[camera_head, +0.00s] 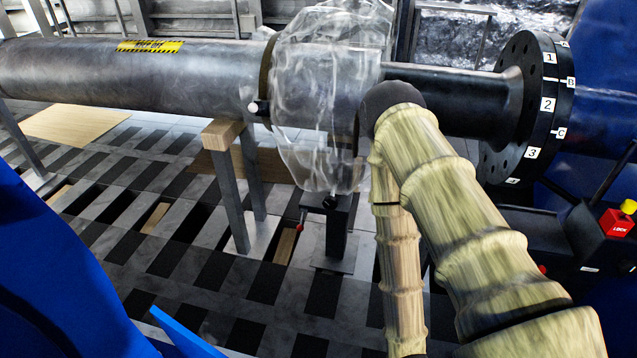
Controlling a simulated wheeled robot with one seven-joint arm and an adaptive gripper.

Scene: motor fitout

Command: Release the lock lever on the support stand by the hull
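A black stand (337,235) with a post and a flat base plate stands under the pipe, below the plastic-wrapped section. A thin lever with a red tip (300,226) sticks out at its left side. Another black support (545,240) stands at the right under the flange, beside the large blue surface. I cannot tell which surface is the hull. My sleeved arm comes from the lower right, bends near the pipe and runs down out of the picture. My gripper is not visible.
A grey pipe (120,75) crosses the top, with a plastic-wrapped section (315,120) and a black numbered flange (525,105). A wood-topped trestle (222,133) supports it. The floor has dark gaps between plates. Blue structure (50,270) fills the lower left.

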